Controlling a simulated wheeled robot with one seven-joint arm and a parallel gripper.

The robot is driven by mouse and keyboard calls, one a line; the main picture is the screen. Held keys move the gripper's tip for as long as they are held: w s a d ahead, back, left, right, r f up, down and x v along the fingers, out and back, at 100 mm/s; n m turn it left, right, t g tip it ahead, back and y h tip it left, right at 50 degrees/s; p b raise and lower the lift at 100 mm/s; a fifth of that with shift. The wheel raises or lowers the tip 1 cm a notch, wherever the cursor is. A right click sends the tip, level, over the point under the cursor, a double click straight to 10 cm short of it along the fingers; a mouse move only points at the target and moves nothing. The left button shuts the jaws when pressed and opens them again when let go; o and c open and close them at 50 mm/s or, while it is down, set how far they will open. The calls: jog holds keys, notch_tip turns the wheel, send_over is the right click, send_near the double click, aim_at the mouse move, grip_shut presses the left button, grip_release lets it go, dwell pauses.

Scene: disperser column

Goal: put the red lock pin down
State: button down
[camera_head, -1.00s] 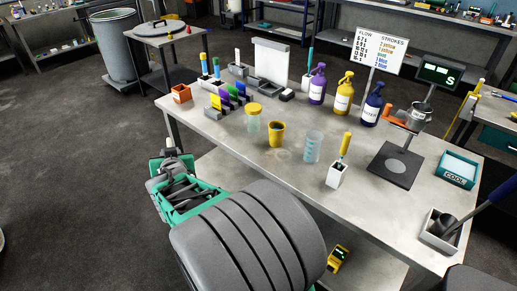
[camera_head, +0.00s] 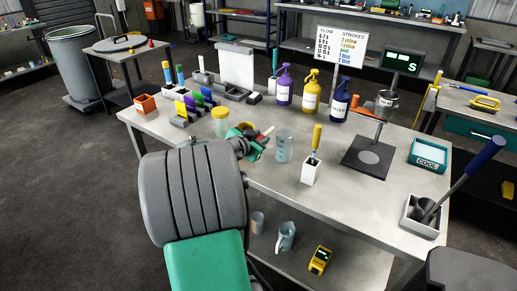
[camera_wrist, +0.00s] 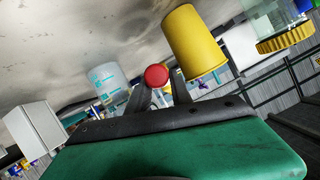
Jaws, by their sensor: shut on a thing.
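The red lock pin (camera_wrist: 156,75) shows in the wrist view as a round red end between the fingers of my gripper (camera_wrist: 158,88). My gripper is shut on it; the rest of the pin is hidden. The cup (camera_wrist: 195,43) is close beside the pin in the wrist view.
The clear beaker (camera_head: 284,146) stands just right of my gripper, and the yellow-lidded jar (camera_head: 220,122) just left. A white holder (camera_head: 311,171) with a yellow-handled tool stands further right. An orange box (camera_head: 145,104) is at the left end. Bare bench lies right of the white holder.

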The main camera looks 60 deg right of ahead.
notch_tip(320, 180, down, 4)
jog(key=shift+f, duration=0.1)
jog(key=shift+f+b, duration=0.2)
jog(key=shift+b, duration=0.2)
jog(key=c, duration=1.4)
grip_release()
jog(key=shift+f, duration=0.1)
jog(key=shift+c, duration=0.2)
jog(key=shift+a, duration=0.1)
